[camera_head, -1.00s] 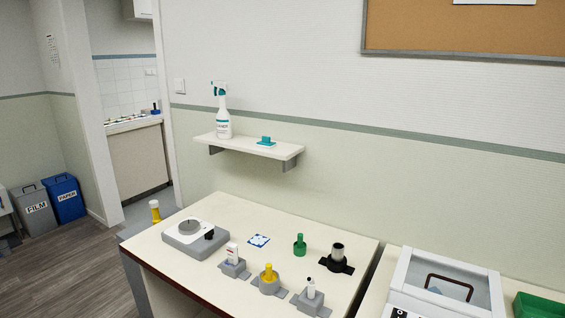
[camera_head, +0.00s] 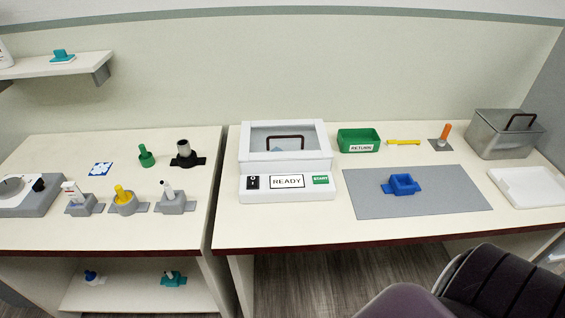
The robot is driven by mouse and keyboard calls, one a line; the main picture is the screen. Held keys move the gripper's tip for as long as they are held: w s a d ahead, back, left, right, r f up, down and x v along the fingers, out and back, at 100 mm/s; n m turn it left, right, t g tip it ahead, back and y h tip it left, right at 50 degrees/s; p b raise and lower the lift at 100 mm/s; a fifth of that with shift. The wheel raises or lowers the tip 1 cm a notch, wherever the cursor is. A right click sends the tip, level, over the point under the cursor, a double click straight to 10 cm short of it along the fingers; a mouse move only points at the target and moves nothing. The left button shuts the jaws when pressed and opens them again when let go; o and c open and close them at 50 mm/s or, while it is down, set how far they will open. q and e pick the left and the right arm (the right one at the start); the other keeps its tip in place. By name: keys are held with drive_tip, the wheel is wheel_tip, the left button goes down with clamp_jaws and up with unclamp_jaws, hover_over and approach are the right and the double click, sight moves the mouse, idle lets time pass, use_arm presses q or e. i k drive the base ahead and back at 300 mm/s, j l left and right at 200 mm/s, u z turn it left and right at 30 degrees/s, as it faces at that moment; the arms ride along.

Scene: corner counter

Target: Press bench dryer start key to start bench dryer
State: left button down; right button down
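The bench dryer (camera_head: 284,158) is a white box with a framed clear lid at the left of the right-hand counter. The lid has a dark handle and looks closed. Nothing covers the key. Neither of my grippers is in view.
A green RETURN tray (camera_head: 358,135), a grey mat (camera_head: 450,203) with a blue holder (camera_head: 402,185), a metal box (camera_head: 500,140) and a white tray (camera_head: 548,188) share the counter (camera_head: 300,230). A dark rounded shape at bottom right is unclear.

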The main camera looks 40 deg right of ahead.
sight(317, 179)
drive_tip(key=z, duration=1.4)
drive_tip(key=i+j+z, duration=0.2)
drive_tip(key=j, duration=0.25)
drive_tip(key=i+j+z, duration=0.2)
drive_tip(key=j, duration=0.25)
drive_tip(key=j+z, duration=0.2)
drive_tip(key=j, duration=0.3)
drive_tip(key=i+j+z, duration=0.15)
drive_tip(key=j, duration=0.4)
